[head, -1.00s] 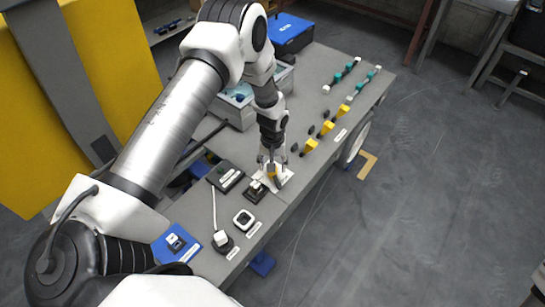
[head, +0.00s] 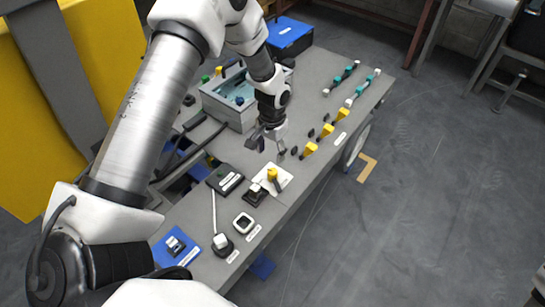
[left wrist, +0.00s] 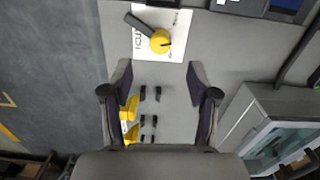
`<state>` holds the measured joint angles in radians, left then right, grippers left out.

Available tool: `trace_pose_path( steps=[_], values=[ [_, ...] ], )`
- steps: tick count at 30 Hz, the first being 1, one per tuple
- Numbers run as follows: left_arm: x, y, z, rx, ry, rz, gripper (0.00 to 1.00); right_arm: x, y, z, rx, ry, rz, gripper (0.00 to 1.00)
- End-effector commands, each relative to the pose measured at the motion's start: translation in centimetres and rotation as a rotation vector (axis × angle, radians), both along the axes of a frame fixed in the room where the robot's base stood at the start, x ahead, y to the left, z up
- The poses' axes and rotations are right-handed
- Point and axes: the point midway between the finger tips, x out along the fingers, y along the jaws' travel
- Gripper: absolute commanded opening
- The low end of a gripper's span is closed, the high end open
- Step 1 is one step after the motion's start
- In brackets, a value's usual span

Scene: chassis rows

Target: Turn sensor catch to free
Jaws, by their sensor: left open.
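The catch is a round yellow knob (head: 272,174) with a dark lever, on a white plate (head: 286,181) near the bench's front edge. In the left wrist view, the knob (left wrist: 160,42) is at the top centre, and its dark lever (left wrist: 137,24) points up and left across the lettered white plate (left wrist: 181,20). My left gripper (head: 270,148) is open and empty. It hangs above the bench, behind the plate and apart from the knob. In the left wrist view, the open fingers (left wrist: 159,70) are below the knob, with nothing between them. My right gripper is out of view.
Yellow parts (head: 310,148) and dark pegs stand in a row just right of the gripper. A grey box (head: 232,109) stands behind it. A black block (head: 255,194) and a white-framed square (head: 243,222) are left of the plate. Teal-and-white parts are at the far end.

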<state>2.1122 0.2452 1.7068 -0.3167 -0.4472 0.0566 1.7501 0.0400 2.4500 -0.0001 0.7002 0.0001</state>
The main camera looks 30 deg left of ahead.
Motion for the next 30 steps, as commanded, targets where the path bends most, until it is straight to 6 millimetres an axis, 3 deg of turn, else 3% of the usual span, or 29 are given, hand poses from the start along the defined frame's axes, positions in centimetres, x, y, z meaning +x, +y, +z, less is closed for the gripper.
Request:
trace_pose_path(
  steps=[3,6,9,13,24,30],
  values=[
    [-0.3,0.0,-1.8,-0.016,0.011,-0.387,0.60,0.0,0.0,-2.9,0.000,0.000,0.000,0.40],
    [0.1,0.1,-3.5,-0.021,-0.005,-0.603,0.60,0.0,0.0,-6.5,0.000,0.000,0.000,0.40],
    [0.7,0.1,-3.3,-0.015,-0.029,-0.600,0.60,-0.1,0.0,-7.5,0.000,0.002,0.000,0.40],
    [0.9,0.1,-3.4,-0.014,-0.034,-0.598,0.60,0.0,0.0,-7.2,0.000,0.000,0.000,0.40],
    [0.8,0.1,-9.6,-0.013,-0.033,-0.597,0.60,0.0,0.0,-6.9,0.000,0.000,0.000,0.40],
    [0.9,0.1,-10.4,-0.013,-0.036,-0.596,0.60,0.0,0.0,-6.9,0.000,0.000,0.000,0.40]
  ],
)
